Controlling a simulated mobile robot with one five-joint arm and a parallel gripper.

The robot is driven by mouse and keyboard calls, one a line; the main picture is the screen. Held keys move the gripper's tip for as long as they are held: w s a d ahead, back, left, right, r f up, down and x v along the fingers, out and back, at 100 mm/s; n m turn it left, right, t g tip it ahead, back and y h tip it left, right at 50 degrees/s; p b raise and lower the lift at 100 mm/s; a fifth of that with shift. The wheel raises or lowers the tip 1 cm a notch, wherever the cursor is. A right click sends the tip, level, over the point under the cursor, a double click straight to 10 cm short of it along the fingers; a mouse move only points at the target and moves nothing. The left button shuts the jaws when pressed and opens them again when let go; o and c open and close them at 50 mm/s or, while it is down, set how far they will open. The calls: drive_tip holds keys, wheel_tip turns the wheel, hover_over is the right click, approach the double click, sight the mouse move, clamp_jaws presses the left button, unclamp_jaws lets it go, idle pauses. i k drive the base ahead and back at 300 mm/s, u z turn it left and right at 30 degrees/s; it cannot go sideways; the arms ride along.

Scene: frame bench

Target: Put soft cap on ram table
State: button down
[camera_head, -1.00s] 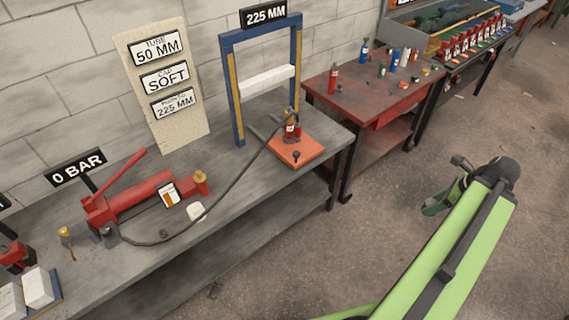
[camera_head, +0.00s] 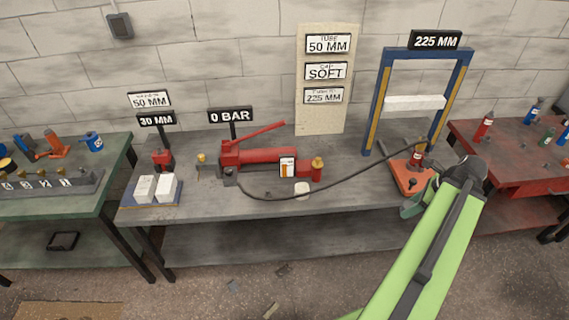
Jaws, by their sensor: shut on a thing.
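My gripper (camera_head: 412,206) is at the end of my green arm, in front of the bench's right edge. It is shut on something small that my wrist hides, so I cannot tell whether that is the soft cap. No soft cap can be told for sure elsewhere. The red table (camera_head: 520,183) at the right holds red, blue and green cylinders and looks like the ram table.
The grey bench (camera_head: 245,205) carries a red hand pump (camera_head: 262,156), a hose, a small white piece (camera_head: 302,188) and white blocks (camera_head: 165,187). A green table (camera_head: 60,205) at the left has a rack of small knobs (camera_head: 45,185). The floor in front is open.

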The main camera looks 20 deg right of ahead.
sight(360, 190)
drive_tip(key=i, duration=1)
drive_tip(key=u, duration=0.05)
